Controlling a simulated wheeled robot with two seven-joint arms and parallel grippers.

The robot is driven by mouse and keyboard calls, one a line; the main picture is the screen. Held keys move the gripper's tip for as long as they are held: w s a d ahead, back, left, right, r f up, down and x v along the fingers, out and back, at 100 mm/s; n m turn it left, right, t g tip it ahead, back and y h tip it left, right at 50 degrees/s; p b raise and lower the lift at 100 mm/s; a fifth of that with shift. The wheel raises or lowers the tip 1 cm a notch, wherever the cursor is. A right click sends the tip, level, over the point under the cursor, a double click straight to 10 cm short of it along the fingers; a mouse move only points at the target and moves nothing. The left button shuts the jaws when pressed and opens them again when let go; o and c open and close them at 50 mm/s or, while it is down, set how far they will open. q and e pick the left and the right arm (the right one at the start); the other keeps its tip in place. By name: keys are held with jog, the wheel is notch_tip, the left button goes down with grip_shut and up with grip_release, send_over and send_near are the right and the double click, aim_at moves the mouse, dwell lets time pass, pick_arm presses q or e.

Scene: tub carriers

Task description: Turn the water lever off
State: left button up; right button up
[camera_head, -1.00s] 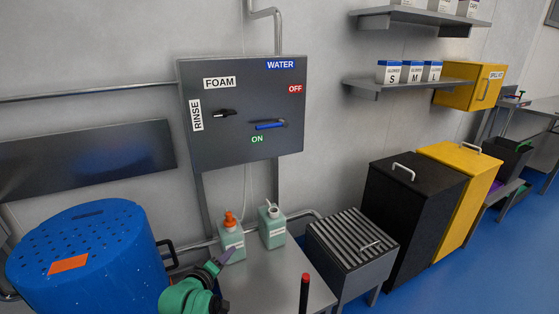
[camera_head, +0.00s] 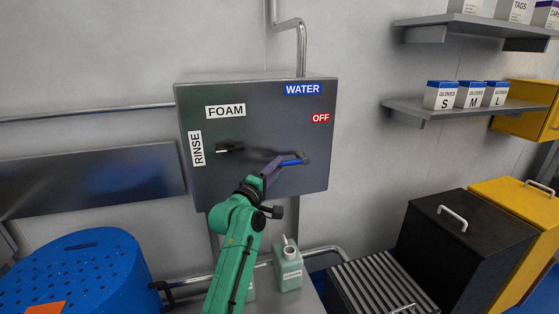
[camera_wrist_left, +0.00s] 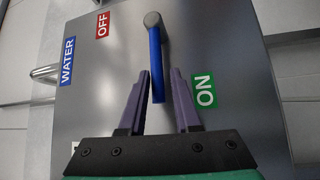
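The blue water lever (camera_head: 291,162) is on the grey control panel (camera_head: 258,113). It points left from its grey pivot, roughly level. My left gripper (camera_head: 275,165) is at the lever's free end. In the left wrist view, the lever (camera_wrist_left: 155,50) runs down between the purple fingers of my left gripper (camera_wrist_left: 160,72), which are open on either side with a gap. The red OFF label (camera_head: 320,118) is above right of the pivot. The green ON label (camera_wrist_left: 204,92) shows beside the right finger; in the head view my arm hides it. My right gripper is not in view.
A black knob (camera_head: 230,148) sits left on the panel near the RINSE label (camera_head: 197,148) and FOAM label (camera_head: 226,111). A green bottle (camera_head: 288,270) stands below. A blue drum (camera_head: 85,265) is at lower left; a black bin (camera_head: 450,250) is at right.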

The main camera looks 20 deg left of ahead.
pick_arm(q)
jog(key=shift+x, duration=0.8)
jog(key=shift+r, duration=0.15)
grip_shut()
dwell(0.7)
